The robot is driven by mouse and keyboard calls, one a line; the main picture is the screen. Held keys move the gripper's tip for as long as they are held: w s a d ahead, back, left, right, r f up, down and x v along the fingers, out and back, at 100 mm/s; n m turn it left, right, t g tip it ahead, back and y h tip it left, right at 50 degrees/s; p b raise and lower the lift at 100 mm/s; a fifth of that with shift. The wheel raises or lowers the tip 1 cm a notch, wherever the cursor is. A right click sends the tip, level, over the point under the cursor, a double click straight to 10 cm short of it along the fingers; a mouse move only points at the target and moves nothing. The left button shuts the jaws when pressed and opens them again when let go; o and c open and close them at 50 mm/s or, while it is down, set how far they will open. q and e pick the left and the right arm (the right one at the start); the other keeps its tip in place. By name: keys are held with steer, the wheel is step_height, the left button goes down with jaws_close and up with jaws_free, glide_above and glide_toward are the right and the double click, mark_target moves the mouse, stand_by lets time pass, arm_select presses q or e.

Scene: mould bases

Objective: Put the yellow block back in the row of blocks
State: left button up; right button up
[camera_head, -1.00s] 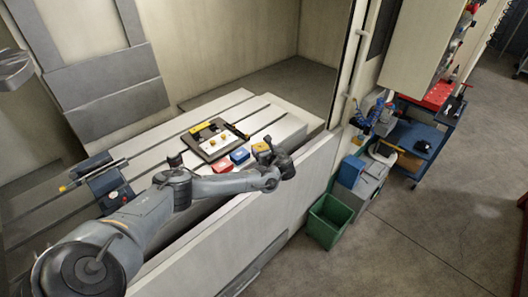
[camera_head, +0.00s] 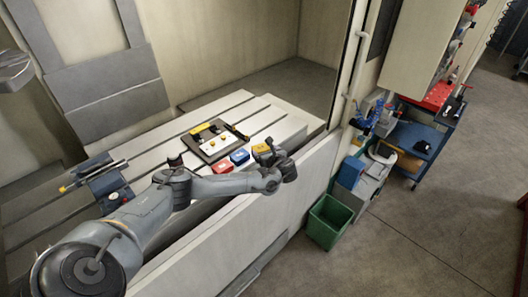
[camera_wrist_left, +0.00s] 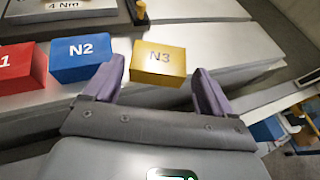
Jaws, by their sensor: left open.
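The yellow block marked N3 (camera_wrist_left: 158,64) stands on the grey slotted table at the right end of the row, and it also shows in the head view (camera_head: 259,149). The blue block marked N2 (camera_wrist_left: 84,60) is to its left with a gap between, and the red block (camera_wrist_left: 22,68) is left of that. My left gripper (camera_wrist_left: 158,70) is open, with its purple fingers on either side of the yellow block's near part. I cannot tell whether either finger touches it. In the head view my left gripper (camera_head: 274,152) partly covers the block. My right gripper is not in view.
A dark-framed plate (camera_head: 216,140) with yellow knobs lies behind the row. A dark clamp device (camera_head: 103,182) stands on the table at left. The machine's front wall (camera_head: 262,222) rises nearest me. A green bin (camera_head: 328,222) stands on the floor at right.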

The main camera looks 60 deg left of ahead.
arm_select(q)
steer(key=p+v, duration=0.1)
steer(key=v, duration=0.9)
steer(key=s+d+f+n+h, duration=0.1)
steer(key=s+d+f+h, duration=0.25)
steer(key=d, duration=0.65)
steer(key=s+d+f+n+t+h, duration=0.1)
steer(key=s+d+f+n+h, duration=0.25)
steer(key=d, duration=0.75)
steer(key=s+d+f+h, duration=0.2)
steer(key=s+d+f, duration=0.25)
steer(key=d, duration=0.55)
steer(key=s+d+r+n+h, duration=0.1)
steer(key=s+d+n+h, duration=0.4)
steer(key=s, duration=0.3)
steer(key=s+a+r+n, duration=0.2)
steer(key=s+r+n, duration=0.1)
steer(key=s+n, duration=0.4)
steer(key=shift+a+n, duration=0.4)
steer(key=shift+n, duration=0.35)
